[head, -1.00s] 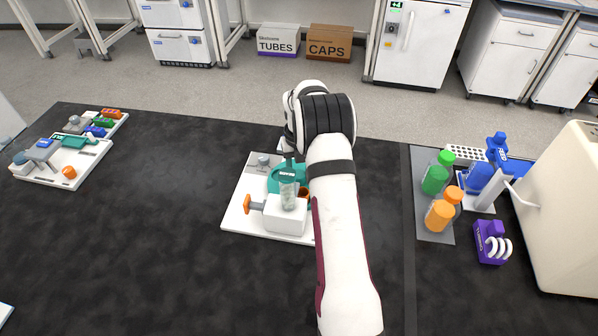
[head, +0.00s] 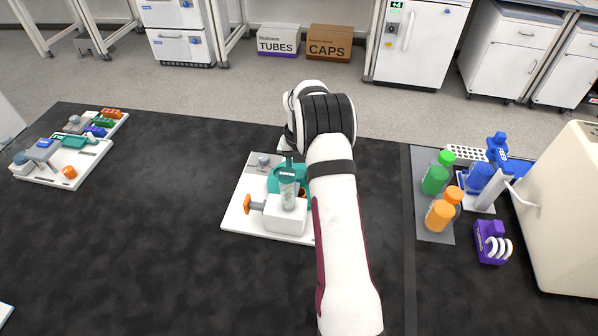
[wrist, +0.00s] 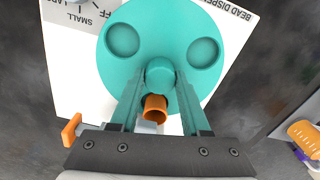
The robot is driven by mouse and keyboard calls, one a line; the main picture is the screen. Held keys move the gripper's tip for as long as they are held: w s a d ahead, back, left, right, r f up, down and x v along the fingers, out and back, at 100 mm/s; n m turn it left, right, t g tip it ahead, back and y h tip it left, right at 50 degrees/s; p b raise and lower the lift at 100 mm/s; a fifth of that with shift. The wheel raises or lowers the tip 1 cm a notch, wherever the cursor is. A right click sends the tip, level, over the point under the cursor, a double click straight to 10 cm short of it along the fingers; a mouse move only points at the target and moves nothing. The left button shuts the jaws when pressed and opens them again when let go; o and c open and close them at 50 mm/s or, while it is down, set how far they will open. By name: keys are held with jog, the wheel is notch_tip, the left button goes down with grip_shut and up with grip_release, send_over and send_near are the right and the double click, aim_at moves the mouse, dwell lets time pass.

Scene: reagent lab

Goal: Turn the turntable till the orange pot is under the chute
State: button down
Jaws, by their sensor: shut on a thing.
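The teal turntable (wrist: 128,65) has round recesses in its top and a raised centre knob (wrist: 160,73). My gripper (wrist: 160,82) is shut on this knob in the wrist view. The orange pot (wrist: 155,108) sits at the turntable's edge nearest the wrist camera, between my fingers in the picture. In the head view the turntable (head: 276,183) is partly hidden by my arm, and only a bit of the pot (head: 302,193) shows, just right of the clear bead tube (head: 288,193). The chute's mouth is hidden, so I cannot tell whether the pot is under it.
The dispenser's white block (head: 287,216) with an orange handle (head: 249,204) stands on a white board (head: 238,218). Green and orange bottles (head: 438,215) stand on a grey mat at right. Another board (head: 60,172) lies at far left. The black bench between is clear.

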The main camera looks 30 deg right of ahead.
aim_at(299, 174)
jog(key=shift+w+d, duration=0.1)
jog(key=shift+w, duration=0.05)
jog(key=shift+c, duration=1.9)
grip_release()
notch_tip(299, 174, up, 16)
jog(key=shift+f, duration=0.1)
